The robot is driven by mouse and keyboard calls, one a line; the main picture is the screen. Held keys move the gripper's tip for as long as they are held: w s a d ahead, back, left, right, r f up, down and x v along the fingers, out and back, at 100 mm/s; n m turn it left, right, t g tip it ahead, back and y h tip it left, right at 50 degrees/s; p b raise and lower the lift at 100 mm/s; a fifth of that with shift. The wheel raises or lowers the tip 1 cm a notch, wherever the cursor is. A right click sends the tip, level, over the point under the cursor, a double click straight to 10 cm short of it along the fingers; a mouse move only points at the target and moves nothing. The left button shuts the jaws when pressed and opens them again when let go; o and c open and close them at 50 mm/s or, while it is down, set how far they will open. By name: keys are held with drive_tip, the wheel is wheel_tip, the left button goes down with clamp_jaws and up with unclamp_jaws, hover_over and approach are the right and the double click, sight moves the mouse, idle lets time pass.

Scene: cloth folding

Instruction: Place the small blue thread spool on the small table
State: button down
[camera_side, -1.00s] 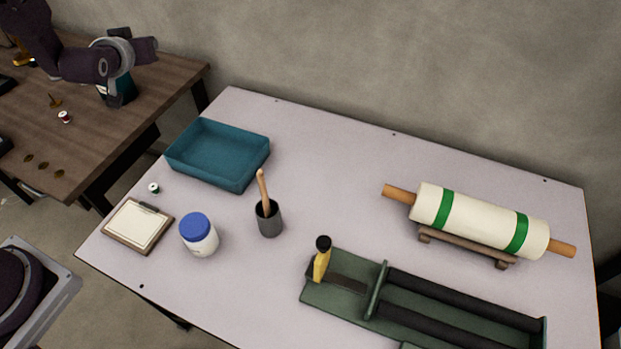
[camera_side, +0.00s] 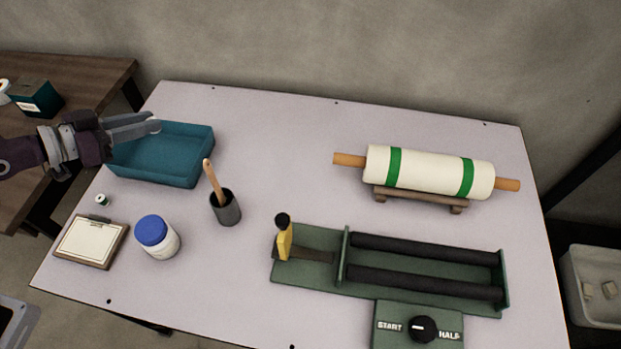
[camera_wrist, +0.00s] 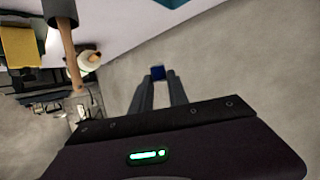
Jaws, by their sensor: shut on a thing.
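My gripper (camera_side: 152,127) is shut on the small blue spool (camera_wrist: 158,72), which shows as a blue block between the fingertips in the wrist view. In the side view, only a whitish bit of the held spool (camera_side: 154,126) shows at the fingertips. The gripper reaches in from the left, over the teal tray on the pale table (camera_side: 290,150). A brown wooden table (camera_side: 85,75) stands to the left, partly out of view. I cannot tell which of them is the small table.
The teal tray (camera_side: 185,172) is empty. A small dark-and-white spool (camera_side: 102,200), clipboard (camera_side: 90,243), blue-lidded jar (camera_side: 158,238) and grey cup (camera_side: 226,208) with a stick stand nearby. A cream roller (camera_side: 430,172) and green device (camera_side: 400,268) are further right. The table's back middle is clear.

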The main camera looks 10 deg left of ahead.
drive_tip(key=s+d+f+m+g+h, duration=0.4)
drive_tip(key=s+f+m, duration=0.1)
drive_tip(key=s+f, duration=0.25)
drive_tip(key=m+g+h, duration=0.2)
drive_tip(key=m+g, duration=0.3)
drive_tip(key=g, duration=0.1)
hover_over(169, 306)
wheel_tip(169, 306, down, 2)
wheel_tip(169, 306, down, 10)
drive_tip(key=shift+f, duration=0.1)
drive_tip(key=c, duration=1.3)
unclamp_jaws()
